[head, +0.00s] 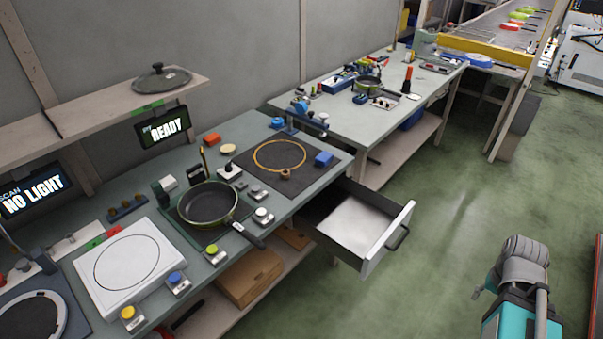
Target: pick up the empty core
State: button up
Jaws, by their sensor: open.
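A small brown ring-shaped piece (285,173), which looks like the empty core, lies on the dark mat (253,177) at the front edge of the yellow ring outline (263,143). It is too small to tell whether its middle is hollow. Nothing touches it from above. Part of my own arm and teal body shows at the lower right, over the floor and well away from the bench. The fingers of my gripper cannot be made out.
An open drawer (400,215) juts from the bench below the mat. A blue block (323,159) sits right of the core. The green floor (445,225) is clear between bench and my body.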

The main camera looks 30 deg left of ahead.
aim_at(285, 175)
jog(key=z, duration=1.45)
jog(key=k, duration=1.4)
jog(key=u, duration=1.5)
